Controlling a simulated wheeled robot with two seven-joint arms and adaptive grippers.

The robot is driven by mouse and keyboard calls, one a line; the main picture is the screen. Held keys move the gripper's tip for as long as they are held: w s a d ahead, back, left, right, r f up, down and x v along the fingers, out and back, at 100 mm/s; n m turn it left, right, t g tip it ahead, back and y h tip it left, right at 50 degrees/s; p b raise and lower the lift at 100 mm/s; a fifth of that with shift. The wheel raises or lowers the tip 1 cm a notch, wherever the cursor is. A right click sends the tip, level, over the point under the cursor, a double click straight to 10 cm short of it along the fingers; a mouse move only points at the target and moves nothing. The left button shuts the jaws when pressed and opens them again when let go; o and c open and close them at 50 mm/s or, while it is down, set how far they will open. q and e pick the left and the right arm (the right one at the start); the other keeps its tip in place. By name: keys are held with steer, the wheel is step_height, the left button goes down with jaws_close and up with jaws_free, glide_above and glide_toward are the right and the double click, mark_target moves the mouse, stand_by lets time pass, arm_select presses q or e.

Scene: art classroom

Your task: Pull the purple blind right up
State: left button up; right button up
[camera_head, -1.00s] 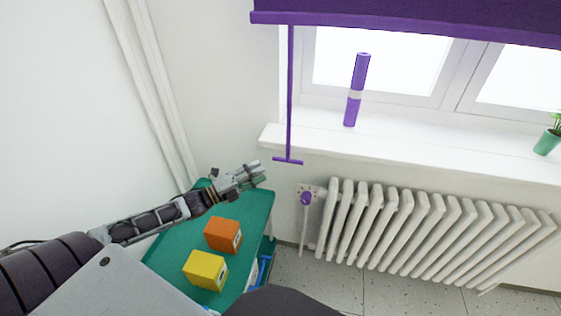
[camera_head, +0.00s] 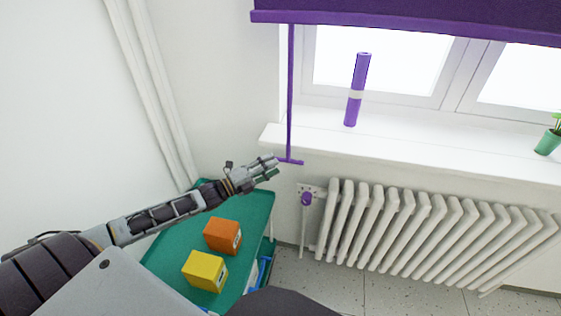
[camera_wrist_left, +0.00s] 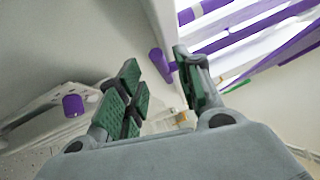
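In the left wrist view the green-padded fingers (camera_wrist_left: 155,75) are apart. The handle (camera_wrist_left: 158,62) shows near the fingertips, close to the right finger; I cannot tell whether they touch. My right gripper is not in view.
A white radiator (camera_head: 430,230) with a purple valve knob (camera_head: 306,199) stands below the sill (camera_head: 400,145). A purple roll (camera_head: 357,90) and a potted plant (camera_head: 548,140) stand on the sill. A green-topped cart (camera_head: 170,245) carries orange (camera_head: 222,234) and yellow (camera_head: 205,270) boxes.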

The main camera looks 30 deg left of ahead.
mark_target(280, 158)
arm_select(q)
steer(key=x, duration=0.3)
steer(key=shift+w+d+r, duration=0.2)
steer(key=shift+w, duration=0.1)
stand_by(0.3)
steer(key=shift+w+d, duration=0.15)
steer(key=shift+w+d+f, duration=0.1)
steer(key=shift+w, duration=0.1)
steer(key=shift+o, duration=0.2)
jaws_close()
